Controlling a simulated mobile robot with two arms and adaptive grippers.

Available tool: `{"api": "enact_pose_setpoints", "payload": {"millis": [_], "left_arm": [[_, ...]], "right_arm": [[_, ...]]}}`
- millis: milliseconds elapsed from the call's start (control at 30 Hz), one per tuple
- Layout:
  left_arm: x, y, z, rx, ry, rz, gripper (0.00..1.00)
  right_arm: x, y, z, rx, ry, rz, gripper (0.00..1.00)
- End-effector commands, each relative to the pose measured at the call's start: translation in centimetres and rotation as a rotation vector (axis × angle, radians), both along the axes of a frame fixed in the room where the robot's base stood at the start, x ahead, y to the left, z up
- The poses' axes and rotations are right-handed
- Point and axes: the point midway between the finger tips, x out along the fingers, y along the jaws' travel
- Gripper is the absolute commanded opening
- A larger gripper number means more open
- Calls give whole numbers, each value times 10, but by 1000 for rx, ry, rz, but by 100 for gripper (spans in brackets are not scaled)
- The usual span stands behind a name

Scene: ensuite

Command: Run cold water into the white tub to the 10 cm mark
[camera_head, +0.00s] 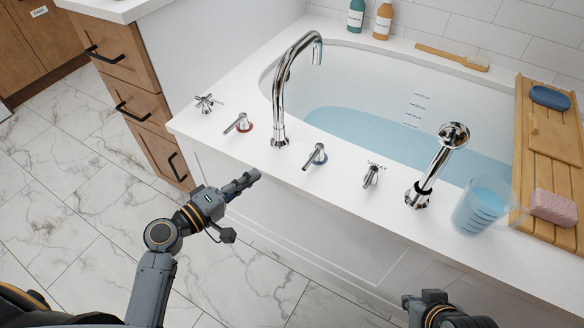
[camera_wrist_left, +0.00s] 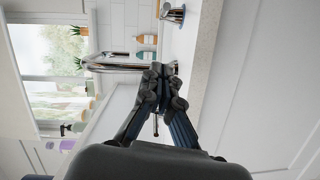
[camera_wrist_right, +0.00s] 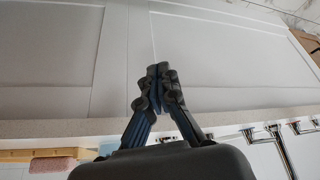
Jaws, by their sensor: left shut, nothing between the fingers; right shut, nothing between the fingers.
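The white tub (camera_head: 370,75) holds pale blue water (camera_head: 350,128) that meets the lower part of a printed scale (camera_head: 416,108); its figures are too small to read. No stream shows under the chrome spout (camera_head: 279,95). A lever with a red ring (camera_head: 240,124) stands left of the spout, a lever with a blue ring (camera_head: 316,156) right of it. My left gripper (camera_head: 252,177) is shut and empty in front of the deck's front edge, left of the blue-ringed lever. My right gripper (camera_head: 407,299) is shut and empty low before the tub's front panel.
A cross handle (camera_head: 207,104), a handle labelled SPRAY (camera_head: 371,177) and a hand shower (camera_head: 438,165) also stand on the deck. A clear jug of blue liquid (camera_head: 480,208) stands near the wooden bath tray (camera_head: 545,150). Drawers (camera_head: 150,90) are at left; the marble floor is clear.

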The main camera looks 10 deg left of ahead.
Motion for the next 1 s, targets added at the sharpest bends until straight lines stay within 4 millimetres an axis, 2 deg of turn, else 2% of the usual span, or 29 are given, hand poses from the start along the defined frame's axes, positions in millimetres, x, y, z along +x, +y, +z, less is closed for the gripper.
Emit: {"api": "enact_pose_setpoints", "payload": {"millis": [133, 267, 600, 800, 1000], "left_arm": [[9, -2, 6, -24, -13, 6, 0], [25, -14, 6, -22, -13, 4, 0], [86, -52, 1, -23, -12, 3, 0], [76, -79, -6, -21, -8, 3, 0], [73, -89, -7, -20, -9, 4, 0]], "right_arm": [[-5, -4, 0, -18, 19, 6, 0], [-7, -4, -1, -18, 31, 4, 0], [2, -1, 1, -9, -10, 7, 0], [6, 0, 3, -4, -34, 8, 0], [9, 0, 4, -2, -46, 8, 0]]}}
